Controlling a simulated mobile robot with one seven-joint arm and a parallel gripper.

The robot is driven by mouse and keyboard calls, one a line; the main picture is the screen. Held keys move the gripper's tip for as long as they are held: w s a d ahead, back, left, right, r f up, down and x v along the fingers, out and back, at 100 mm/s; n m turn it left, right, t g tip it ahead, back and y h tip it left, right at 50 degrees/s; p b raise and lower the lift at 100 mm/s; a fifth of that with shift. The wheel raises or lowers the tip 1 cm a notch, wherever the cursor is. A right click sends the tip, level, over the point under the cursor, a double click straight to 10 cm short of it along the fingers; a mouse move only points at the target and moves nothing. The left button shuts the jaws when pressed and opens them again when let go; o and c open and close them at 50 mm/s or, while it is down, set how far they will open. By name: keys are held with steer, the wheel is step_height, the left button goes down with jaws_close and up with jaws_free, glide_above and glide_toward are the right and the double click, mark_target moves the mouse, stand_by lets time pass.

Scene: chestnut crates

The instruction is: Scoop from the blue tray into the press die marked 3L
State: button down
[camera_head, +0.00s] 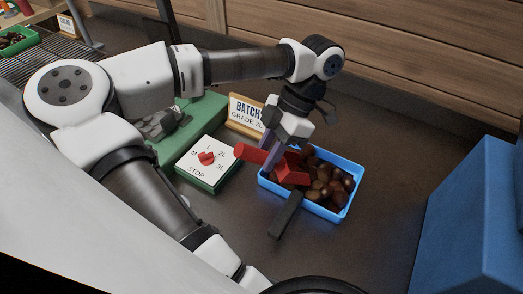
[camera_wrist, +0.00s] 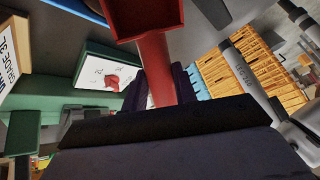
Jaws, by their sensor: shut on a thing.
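The blue tray (camera_head: 332,213) holds several dark brown chestnuts (camera_head: 325,190). My gripper (camera_head: 270,158) is shut on the handle of a red scoop (camera_head: 291,170), over the tray's left part. In the head view the scoop's head overlaps the chestnuts; whether it touches them or carries any, I cannot tell. In the wrist view the red handle (camera_wrist: 157,75) runs between the fingers to the scoop's head (camera_wrist: 145,20) at the top edge. A white panel with a red knob (camera_head: 207,157) bears the marks L, 2L, 3L and STOP. I cannot make out a die marked 3L.
A dark bar (camera_head: 287,214) lies at the tray's front left. A large blue block (camera_head: 470,220) is at right; the counter before it is clear.

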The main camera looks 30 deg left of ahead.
mark_target(290, 163)
steer(key=w+d+f+t+b, duration=0.1)
steer(key=w+d+f+h+b, duration=0.1)
steer(key=f+b, duration=0.1)
steer(key=w+d+f+t+h+b, duration=0.1)
steer(key=f, duration=0.1)
steer(key=shift+w+d+f+t+b, duration=0.2)
steer(key=shift+w+d+t+b, duration=0.1)
steer(key=shift+w+b, duration=0.1)
steer(key=shift+m+t+h, duration=0.3)
steer(key=shift+t+h, duration=0.6)
steer(key=s+r, duration=0.1)
steer(key=r, duration=0.1)
steer(key=a+r+p, duration=0.1)
steer(key=s+a+r+p, duration=0.1)
steer(key=r, duration=0.1)
steer(key=shift+s+a+r, duration=0.25)
steer(key=shift+s+r, duration=0.05)
steer(key=shift+s+a+r, duration=0.4)
steer(key=shift+s+r, duration=0.1)
steer(key=shift+r, duration=0.1)
steer(key=shift+a, duration=0.1)
